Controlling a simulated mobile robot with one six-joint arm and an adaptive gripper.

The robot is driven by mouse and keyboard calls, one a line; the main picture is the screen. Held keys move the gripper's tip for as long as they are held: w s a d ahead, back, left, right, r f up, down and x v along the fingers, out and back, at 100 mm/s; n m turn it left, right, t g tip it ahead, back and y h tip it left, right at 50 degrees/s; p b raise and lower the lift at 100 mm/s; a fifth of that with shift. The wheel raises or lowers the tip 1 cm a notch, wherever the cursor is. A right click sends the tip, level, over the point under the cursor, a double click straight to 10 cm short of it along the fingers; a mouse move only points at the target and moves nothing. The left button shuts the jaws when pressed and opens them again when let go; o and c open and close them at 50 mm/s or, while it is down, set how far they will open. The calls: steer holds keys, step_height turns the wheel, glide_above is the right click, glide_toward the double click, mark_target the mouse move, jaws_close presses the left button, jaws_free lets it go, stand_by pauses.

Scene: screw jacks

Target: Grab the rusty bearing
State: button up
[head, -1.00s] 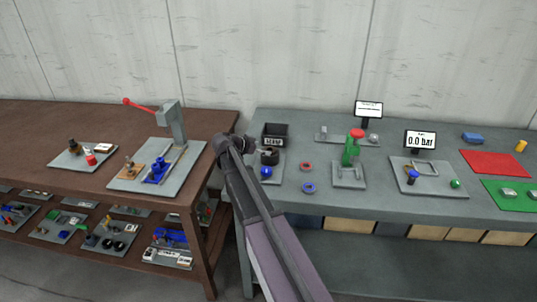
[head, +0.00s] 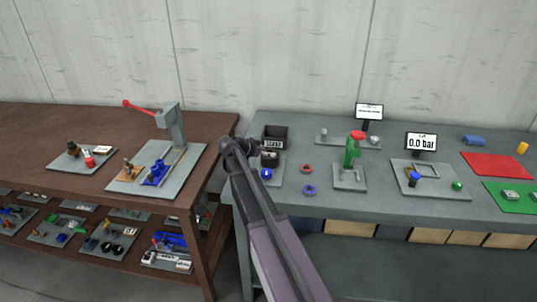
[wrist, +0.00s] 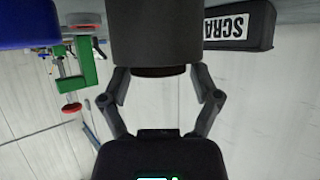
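In the wrist view, which looks upside down, a dark grey cylinder (wrist: 157,30) fills the top middle. A dark brownish ring (wrist: 160,71) shows at its near end; it may be the rusty bearing, but its rust is hard to make out. My gripper (wrist: 159,84) is open, with its fingers spread on either side of the ring and no clear contact. In the head view the dark cylinder (head: 270,158) stands on a grey plate beside the scrap bin (head: 276,136). My arm reaches to its left side, and my fingertips are hard to make out there.
A blue ball (head: 266,173) sits in front of the cylinder. A red ring (head: 306,168), a blue ring (head: 309,189) and a green screw jack (head: 351,155) stand to the right. The brown table (head: 60,115) with a red-levered press (head: 172,125) is left.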

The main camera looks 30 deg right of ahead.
steer(key=c, duration=0.5)
steer(key=shift+r, duration=0.15)
step_height(320, 180, up, 3)
steer(key=p, duration=0.3)
steer(key=shift+r+p, duration=0.15)
steer(key=shift+p, duration=0.15)
steer(key=shift+s+r, duration=0.15)
steer(key=shift+s, duration=0.2)
steer(key=s, duration=0.5)
steer(key=s+p, duration=0.1)
steer(key=s, duration=0.4)
steer(key=s+r, duration=0.1)
steer(key=s, duration=0.4)
steer(key=shift+s, duration=0.15)
steer(key=shift+a, duration=0.1)
